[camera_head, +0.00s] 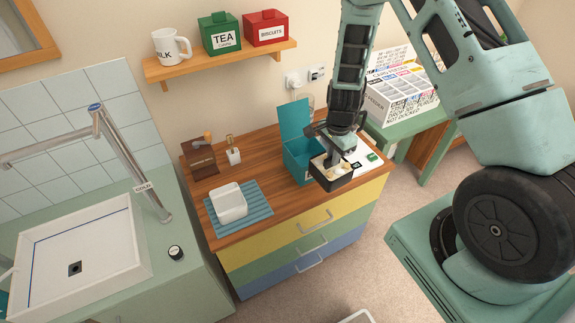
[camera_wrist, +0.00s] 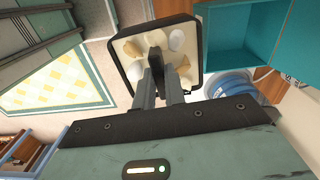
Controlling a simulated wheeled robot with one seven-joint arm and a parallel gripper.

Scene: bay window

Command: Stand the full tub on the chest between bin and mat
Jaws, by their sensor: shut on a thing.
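My gripper (camera_head: 334,157) is shut on a dark tub (camera_head: 334,183) with pale pieces inside, held in front of the teal bin. In the wrist view, the fingers (camera_wrist: 157,62) reach over the tub's near rim, and the tub (camera_wrist: 118,62) holds several white and tan pieces. The teal bin (camera_head: 294,160) stands on the right part of the chest with its lid raised; it also shows in the wrist view (camera_wrist: 236,38). The blue ribbed mat (camera_head: 262,204) lies at the left front of the wooden chest top (camera_head: 270,160). Bare wood shows between bin and mat.
A white container (camera_head: 231,205) sits on the mat. A brown wooden stand (camera_head: 200,158) and a small bottle (camera_head: 233,154) stand behind the mat. A white sheet or box with a green patch (camera_head: 367,158) is right of the bin. A sink (camera_head: 80,250) lies left.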

